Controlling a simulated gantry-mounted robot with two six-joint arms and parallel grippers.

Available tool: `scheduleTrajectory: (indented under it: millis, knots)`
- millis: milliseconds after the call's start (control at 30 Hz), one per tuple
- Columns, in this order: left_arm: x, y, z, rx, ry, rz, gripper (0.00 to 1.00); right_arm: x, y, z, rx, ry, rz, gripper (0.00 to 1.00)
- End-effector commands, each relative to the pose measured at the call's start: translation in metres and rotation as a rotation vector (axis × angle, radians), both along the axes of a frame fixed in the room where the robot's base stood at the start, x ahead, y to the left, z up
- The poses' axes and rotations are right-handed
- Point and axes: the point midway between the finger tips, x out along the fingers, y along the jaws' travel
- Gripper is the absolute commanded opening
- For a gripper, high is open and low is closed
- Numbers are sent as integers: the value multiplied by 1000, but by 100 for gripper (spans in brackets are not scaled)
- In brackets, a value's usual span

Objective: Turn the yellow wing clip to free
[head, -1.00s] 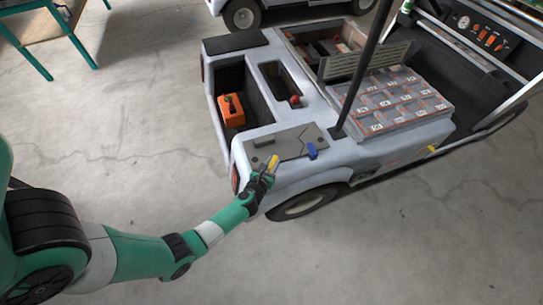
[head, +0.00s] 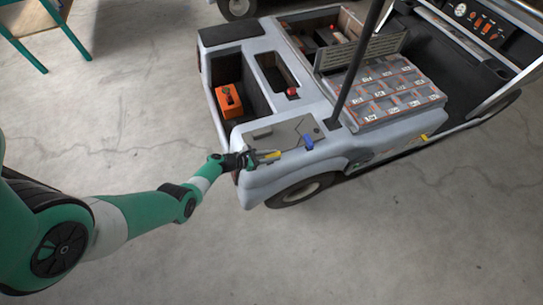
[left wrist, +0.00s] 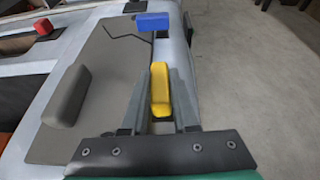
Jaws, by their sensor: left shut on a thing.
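The yellow wing clip (left wrist: 160,88) sits at the edge of a grey plate (left wrist: 108,75) on the cart's corner. My left gripper (left wrist: 158,100) is shut on the clip, with a finger on each side of it. My right gripper is not in view.
A dark grey block (left wrist: 67,94) lies on the plate left of the gripper. An orange box (head: 229,101) sits in the cart's open bay, with a red knob (head: 292,92) nearby. A dark post (head: 357,65) rises beyond the blue clip. The floor in front is clear.

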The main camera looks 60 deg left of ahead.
Motion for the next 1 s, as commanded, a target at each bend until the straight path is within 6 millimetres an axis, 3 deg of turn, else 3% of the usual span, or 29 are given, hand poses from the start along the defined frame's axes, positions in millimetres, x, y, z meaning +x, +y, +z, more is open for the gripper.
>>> scheduleTrajectory:
  millis: [633, 667, 800, 1000]
  knots:
    - [0, -1, 1, -1, 0, -59, 0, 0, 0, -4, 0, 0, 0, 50]
    - [0, -1, 1, -1, 0, -59, 31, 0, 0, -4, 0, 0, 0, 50]
    - [0, -1, 1, 0, 0, -58, 56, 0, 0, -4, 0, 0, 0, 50]
    - [0, -1, 1, -1, 1, -57, 57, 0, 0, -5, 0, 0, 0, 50]
